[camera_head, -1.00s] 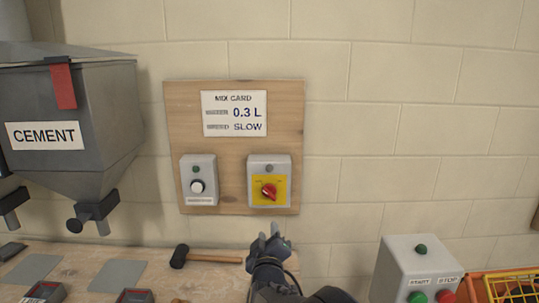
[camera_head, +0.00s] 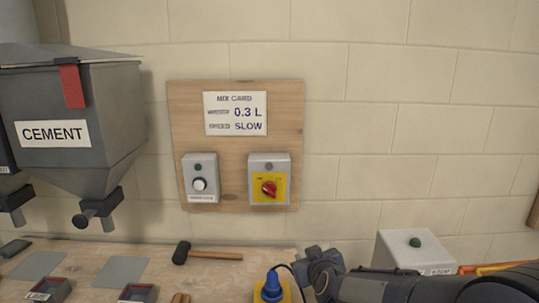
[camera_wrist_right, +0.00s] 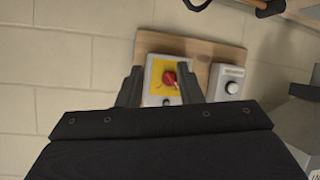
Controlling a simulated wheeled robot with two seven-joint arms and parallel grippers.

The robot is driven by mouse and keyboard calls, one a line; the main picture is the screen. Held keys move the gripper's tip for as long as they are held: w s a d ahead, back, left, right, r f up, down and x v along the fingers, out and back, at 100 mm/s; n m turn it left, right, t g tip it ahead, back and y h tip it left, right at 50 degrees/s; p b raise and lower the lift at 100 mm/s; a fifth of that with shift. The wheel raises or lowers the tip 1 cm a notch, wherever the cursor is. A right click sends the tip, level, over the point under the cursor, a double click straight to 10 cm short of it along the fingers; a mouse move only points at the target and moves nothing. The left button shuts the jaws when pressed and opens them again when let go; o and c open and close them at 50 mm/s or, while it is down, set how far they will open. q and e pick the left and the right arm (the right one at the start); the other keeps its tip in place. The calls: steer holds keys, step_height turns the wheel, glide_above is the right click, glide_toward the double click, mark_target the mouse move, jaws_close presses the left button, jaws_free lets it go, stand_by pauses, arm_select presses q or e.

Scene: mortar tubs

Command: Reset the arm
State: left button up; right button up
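My right arm comes in from the right in the head view, low in front of the wall. Its gripper (camera_head: 312,268) hangs over the bench, below and right of the wooden board (camera_head: 234,172). In the right wrist view the two fingers (camera_wrist_right: 160,88) stand apart with nothing between them. Past them shows the red rotary knob (camera_wrist_right: 169,78) on its yellow plate; the knob also shows in the head view (camera_head: 269,188). The gripper is clear of it. My left gripper is not in view.
The cement hopper (camera_head: 65,120) hangs at the left. A mallet (camera_head: 205,253) lies on the bench (camera_head: 150,258). A blue plug (camera_head: 271,287) stands close left of my gripper. My arm partly hides the grey button box (camera_head: 405,247). The wall above is clear.

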steer(key=s+d+m+g, duration=0.2)
steer(key=s+d, duration=0.1)
steer(key=s, duration=0.8)
steer(key=s+d+f+m+g+y, duration=0.1)
steer(key=s+d, duration=0.3)
steer(key=s, duration=0.8)
steer(key=s+d+f+m+g+y, duration=0.1)
steer(key=s+d+m+g, duration=0.2)
steer(key=s, duration=0.9)
steer(key=shift+s+d+g, duration=0.15)
steer(key=shift+d+g, duration=0.25)
steer(key=shift+g, duration=0.2)
